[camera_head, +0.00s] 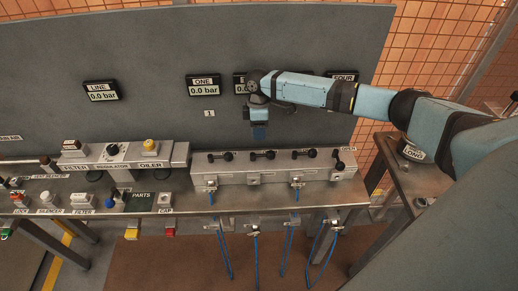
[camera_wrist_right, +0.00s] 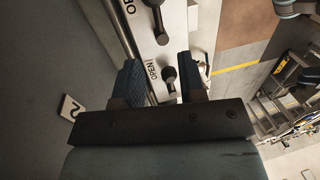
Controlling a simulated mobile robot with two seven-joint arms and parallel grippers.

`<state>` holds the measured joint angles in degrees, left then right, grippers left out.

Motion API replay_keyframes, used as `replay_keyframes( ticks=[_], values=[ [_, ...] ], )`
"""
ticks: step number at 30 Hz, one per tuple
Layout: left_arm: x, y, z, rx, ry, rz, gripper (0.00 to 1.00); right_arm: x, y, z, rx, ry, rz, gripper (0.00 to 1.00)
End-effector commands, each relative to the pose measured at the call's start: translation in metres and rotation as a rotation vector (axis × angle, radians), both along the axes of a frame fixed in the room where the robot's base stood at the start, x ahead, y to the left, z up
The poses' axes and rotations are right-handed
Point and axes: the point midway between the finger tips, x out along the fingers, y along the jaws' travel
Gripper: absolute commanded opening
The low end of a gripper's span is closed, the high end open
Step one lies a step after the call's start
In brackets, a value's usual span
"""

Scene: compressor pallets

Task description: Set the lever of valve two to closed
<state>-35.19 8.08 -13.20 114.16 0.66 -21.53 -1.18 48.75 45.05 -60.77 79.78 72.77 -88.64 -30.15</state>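The valve block (camera_head: 230,177) is a grey metal bar on the bench with a row of black levers on top. The second lever from the left (camera_head: 263,155) lies sideways along the bar. My right gripper (camera_head: 259,134) points down just above it. In the right wrist view my gripper (camera_wrist_right: 157,66) is open, its two dark blue fingers apart. My left gripper is not in view.
A grey back panel (camera_head: 160,60) with pressure displays, such as ONE (camera_head: 203,86), stands behind the bar. A number 2 tag (camera_wrist_right: 72,107) shows in the right wrist view. Neighbouring levers, such as the leftmost (camera_head: 220,157), stand close by. Blue hoses hang below.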

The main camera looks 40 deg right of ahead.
Motion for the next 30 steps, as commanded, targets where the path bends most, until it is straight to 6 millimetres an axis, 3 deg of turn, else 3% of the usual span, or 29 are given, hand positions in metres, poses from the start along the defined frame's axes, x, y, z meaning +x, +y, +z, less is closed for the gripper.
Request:
replay_keyframes(
  ticks=[6, 12, 25, 30],
  values=[
    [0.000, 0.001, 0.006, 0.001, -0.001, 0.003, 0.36, -0.008, 0.005, -0.044, 0.000, 0.001, 0.000, 0.37],
    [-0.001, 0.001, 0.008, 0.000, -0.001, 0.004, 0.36, -0.012, 0.008, -0.072, 0.000, 0.001, -0.001, 0.37],
    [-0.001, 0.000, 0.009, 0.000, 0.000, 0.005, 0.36, -0.014, 0.008, -0.082, -0.001, -0.001, 0.000, 0.37],
    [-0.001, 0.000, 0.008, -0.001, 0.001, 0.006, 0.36, -0.014, 0.008, -0.082, -0.001, -0.001, 0.000, 0.00]
  ],
)
